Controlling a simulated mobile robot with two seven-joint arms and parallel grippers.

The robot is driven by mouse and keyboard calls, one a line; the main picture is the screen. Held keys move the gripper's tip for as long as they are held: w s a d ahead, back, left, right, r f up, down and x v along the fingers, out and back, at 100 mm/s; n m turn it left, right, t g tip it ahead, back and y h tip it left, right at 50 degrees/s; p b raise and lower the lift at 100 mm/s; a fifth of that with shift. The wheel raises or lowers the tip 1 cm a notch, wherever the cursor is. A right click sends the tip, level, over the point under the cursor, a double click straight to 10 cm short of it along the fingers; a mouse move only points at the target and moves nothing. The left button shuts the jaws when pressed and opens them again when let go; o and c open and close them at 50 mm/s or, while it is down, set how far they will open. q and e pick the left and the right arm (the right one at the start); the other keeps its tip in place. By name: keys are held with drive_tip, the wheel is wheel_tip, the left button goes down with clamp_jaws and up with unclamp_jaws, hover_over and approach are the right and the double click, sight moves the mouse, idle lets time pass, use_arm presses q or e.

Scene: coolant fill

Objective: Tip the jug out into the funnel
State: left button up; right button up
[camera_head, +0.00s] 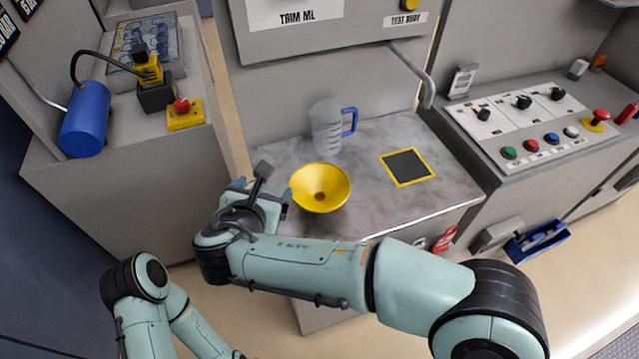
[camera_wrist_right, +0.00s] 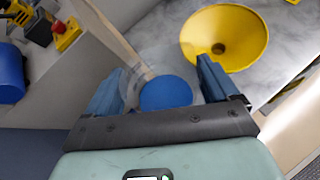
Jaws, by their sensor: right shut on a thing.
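The clear jug (camera_head: 326,128) with a blue handle stands upright on the counter, behind the yellow funnel (camera_head: 320,188). My right gripper (camera_head: 263,188) is just left of the funnel, apart from it. In the right wrist view a round blue thing (camera_wrist_right: 166,93) lies between the fingers, with a faint see-through shape above it. The gripper is shut on this thing; I cannot tell what it is, and the head view hides it. The funnel (camera_wrist_right: 225,38) also shows at the top of the wrist view. My left arm enters at lower left; its gripper is out of view.
The marble counter (camera_head: 375,215) has a yellow-edged black pad (camera_head: 407,167) on its right side. A grey spout (camera_head: 416,75) hangs above. At left are a blue cylinder (camera_head: 85,120) and a red button box (camera_head: 185,113). A control panel (camera_head: 540,125) stands at right.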

sight(278, 184)
drive_tip(key=shift+w+d+r+m+g+y+p, duration=0.3)
drive_tip(key=shift+w+d+r+g+y, duration=0.15)
drive_tip(key=shift+d, duration=0.2)
drive_tip(key=shift+w+d+f+m+g+y, duration=0.35)
drive_tip(key=shift+w+d+g+y, duration=0.1)
drive_tip(key=shift+d, duration=0.25)
drive_tip(key=w+d+m+g+y+p, duration=0.1)
drive_tip(key=p, duration=0.2)
drive_tip(key=w+d+m+g+y+p, duration=0.1)
drive_tip(key=y+p, duration=0.1)
drive_tip(key=p, duration=0.1)
drive_tip(key=shift+d+r+g+y, duration=0.15)
drive_tip(key=shift+d+g+y, duration=0.15)
drive_tip(key=shift+d+g, duration=0.1)
use_arm(q)
wheel_tip(278, 184, up, 7)
drive_tip(key=w, duration=0.1)
drive_tip(key=shift+w, duration=0.3)
drive_tip(key=shift+w+r+p, duration=0.15)
drive_tip(key=shift+r+p, duration=0.1)
drive_tip(key=shift+p, duration=0.15)
use_arm(e)
drive_tip(key=shift+d, duration=0.1)
use_arm(q)
drive_tip(key=shift+w+r, duration=0.15)
drive_tip(key=shift+r, duration=0.15)
use_arm(e)
drive_tip(key=shift+f+y, duration=0.25)
drive_tip(key=shift+y, duration=0.05)
